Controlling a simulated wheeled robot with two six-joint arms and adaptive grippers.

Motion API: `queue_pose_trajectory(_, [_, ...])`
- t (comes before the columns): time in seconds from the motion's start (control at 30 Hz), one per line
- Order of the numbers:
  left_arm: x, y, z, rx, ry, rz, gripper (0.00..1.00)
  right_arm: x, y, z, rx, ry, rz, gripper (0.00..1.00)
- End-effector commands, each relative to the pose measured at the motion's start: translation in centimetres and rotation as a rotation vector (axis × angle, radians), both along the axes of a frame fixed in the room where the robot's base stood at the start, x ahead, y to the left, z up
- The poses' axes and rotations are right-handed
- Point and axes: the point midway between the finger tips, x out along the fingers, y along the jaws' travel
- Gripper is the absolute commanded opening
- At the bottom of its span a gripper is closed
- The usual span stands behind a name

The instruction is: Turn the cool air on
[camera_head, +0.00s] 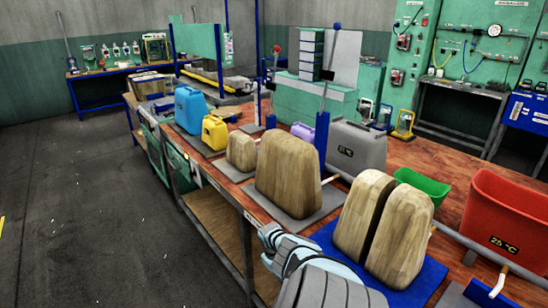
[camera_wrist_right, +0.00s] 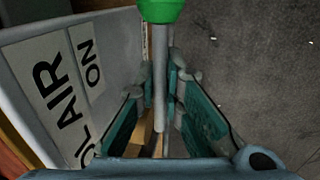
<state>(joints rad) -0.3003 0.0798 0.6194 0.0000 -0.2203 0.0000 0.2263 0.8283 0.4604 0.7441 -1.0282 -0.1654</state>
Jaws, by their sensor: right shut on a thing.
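A lever with a green ball knob (camera_wrist_right: 161,9) and a grey rod (camera_wrist_right: 160,85) shows in the right wrist view. My right gripper (camera_wrist_right: 160,120) has its teal-padded fingers on either side of the rod and is shut on it, below the knob. A pale panel (camera_wrist_right: 50,40) beside the lever bears a label (camera_wrist_right: 90,60) that reads "AIR ON", with another word partly cut off. In the head view, my right gripper (camera_head: 270,238) is at the workbench's front edge, and the lever is hidden there. My left gripper is not in view.
The wooden workbench (camera_head: 232,172) carries large wooden blocks (camera_head: 288,175), a blue mat (camera_head: 325,238), a red bin (camera_head: 505,215) marked 25 °C, a green bin (camera_head: 422,187), and blue and yellow canisters (camera_head: 190,110). The grey floor (camera_head: 85,200) to the left is clear.

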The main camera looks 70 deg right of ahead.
Motion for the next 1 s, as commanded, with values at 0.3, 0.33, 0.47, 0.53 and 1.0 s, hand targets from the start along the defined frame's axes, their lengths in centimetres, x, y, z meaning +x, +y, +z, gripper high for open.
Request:
queue_pose_trajectory(0.3, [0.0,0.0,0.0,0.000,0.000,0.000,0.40,0.3,-0.2,0.2,-0.004,-0.004,0.002,0.00])
queue_pose_trajectory(0.33, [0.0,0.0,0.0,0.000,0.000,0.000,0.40,0.3,-0.2,0.2,-0.004,-0.004,0.002,0.10])
queue_pose_trajectory(0.47, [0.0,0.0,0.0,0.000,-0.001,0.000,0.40,0.2,-0.1,0.2,-0.003,-0.003,0.002,0.30])
queue_pose_trajectory(0.53, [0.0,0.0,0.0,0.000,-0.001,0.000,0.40,0.1,-0.1,0.1,-0.002,-0.002,0.001,0.30])
queue_pose_trajectory(1.0, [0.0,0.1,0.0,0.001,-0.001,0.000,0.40,0.1,-0.1,2.0,-0.007,0.001,0.001,0.30])
